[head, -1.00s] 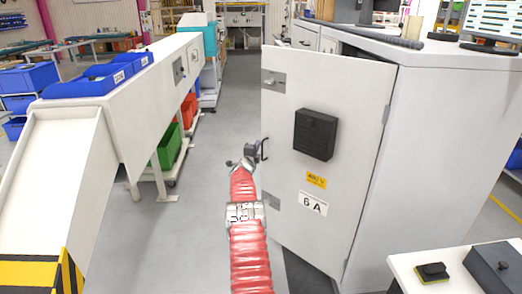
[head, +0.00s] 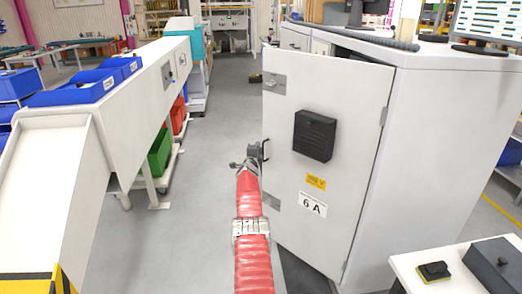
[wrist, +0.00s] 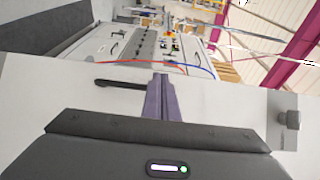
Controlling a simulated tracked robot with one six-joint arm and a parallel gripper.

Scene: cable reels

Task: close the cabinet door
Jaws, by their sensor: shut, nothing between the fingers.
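The white cabinet door (head: 345,108) stands ajar in the head view, with a dark gap behind its upper edge. It carries a black box, a yellow label and a "6 A" plate. Its dark handle (head: 264,150) is on the left edge, and it also shows in the wrist view (wrist: 118,85). The cabinet body (head: 435,150) is behind and to the right. My gripper (head: 252,152) is at the door's left edge, close beside the handle. In the wrist view my gripper (wrist: 161,82) has its fingers together; I cannot tell whether they touch the door.
A white conveyor (head: 140,95) with blue bins (head: 100,82) runs along the left. A green crate (head: 160,152) stands under it. The grey floor aisle (head: 215,130) between conveyor and door is clear. A small table (head: 450,275) stands at the front right.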

